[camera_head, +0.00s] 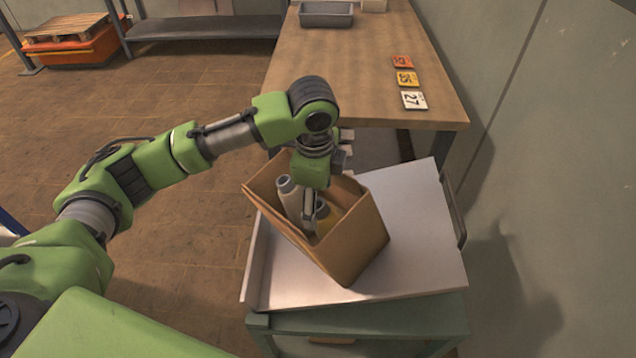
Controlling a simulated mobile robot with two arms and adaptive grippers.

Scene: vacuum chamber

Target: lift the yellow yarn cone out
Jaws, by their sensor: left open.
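A brown cardboard box (354,241) stands open on a light metal tray-top (423,263). My right gripper is not in view.
A wooden table (365,60) behind holds a grey bin (326,14) and three numbered tags (407,79). A wall (560,150) runs along the right. The tray-top right of the box is clear. A pallet (68,27) lies far left.

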